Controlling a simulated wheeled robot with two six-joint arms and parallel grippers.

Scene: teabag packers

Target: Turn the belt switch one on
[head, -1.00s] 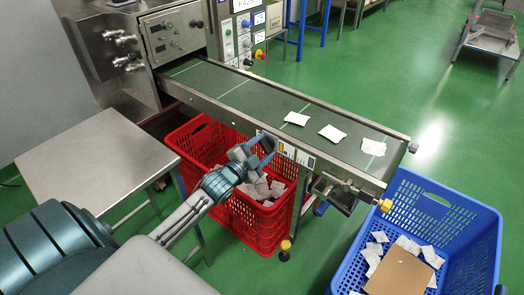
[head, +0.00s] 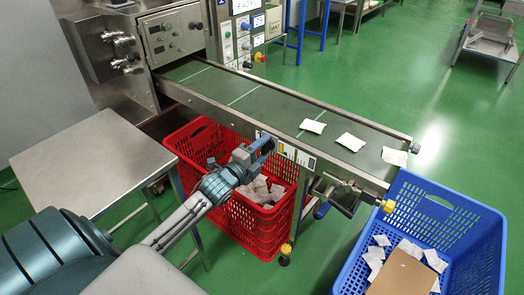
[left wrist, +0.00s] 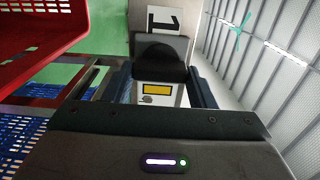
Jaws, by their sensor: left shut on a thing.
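The conveyor belt (head: 235,88) runs from the steel machine down to the right, with white teabags (head: 350,142) on it. The switch panel (head: 296,155) is on the belt's near side rail. My left gripper (head: 266,146) is at the left end of that panel and hides the switch in the head view. In the left wrist view the black switch knob (left wrist: 160,60) sits between the fingers of my left gripper (left wrist: 160,82), shut on it. A "1" label (left wrist: 162,18) is beyond the knob. A yellow label (left wrist: 157,89) shows on the near side. My right gripper is not in view.
A red crate (head: 190,135) with teabags stands under the belt. A blue crate (head: 450,205) with teabags and a cardboard piece is at the belt's right end. A steel table (head: 90,160) stands at the left.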

